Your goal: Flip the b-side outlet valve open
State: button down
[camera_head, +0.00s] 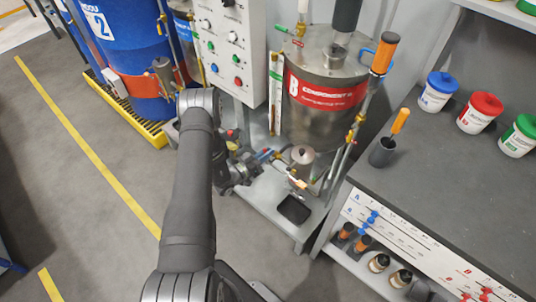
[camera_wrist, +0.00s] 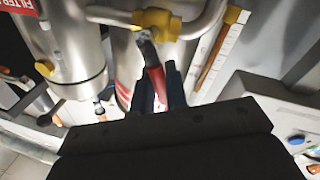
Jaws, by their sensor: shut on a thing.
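The steel tank with the red "B Component" label (camera_head: 325,118) stands at the centre of the head view. In the wrist view, a valve lever with a red grip (camera_wrist: 155,78) and a bare metal neck hangs from a yellow fitting (camera_wrist: 157,22) on a steel pipe. My gripper (camera_wrist: 160,80) has its two dark fingers on either side of the red grip and is shut on it. In the head view my gripper (camera_head: 262,158) is low at the tank's front left, and the lever is too small to make out clearly there.
A steel filter housing (camera_wrist: 65,50) is close at left in the wrist view. A control panel (camera_head: 230,50) stands left of the tank. A grey bench (camera_head: 450,190) with lidded tubs is at right. A black tray (camera_head: 294,209) lies on the stand below.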

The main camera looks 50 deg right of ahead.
jog(key=shift+w+f+n+h, duration=0.15)
jog(key=shift+w+n, duration=0.1)
jog(key=shift+n, duration=0.5)
jog(key=shift+w+f+n+h, duration=0.15)
jog(key=shift+w+n, duration=0.1)
jog(key=shift+n, duration=0.5)
jog(key=c, duration=1.5)
grip_release()
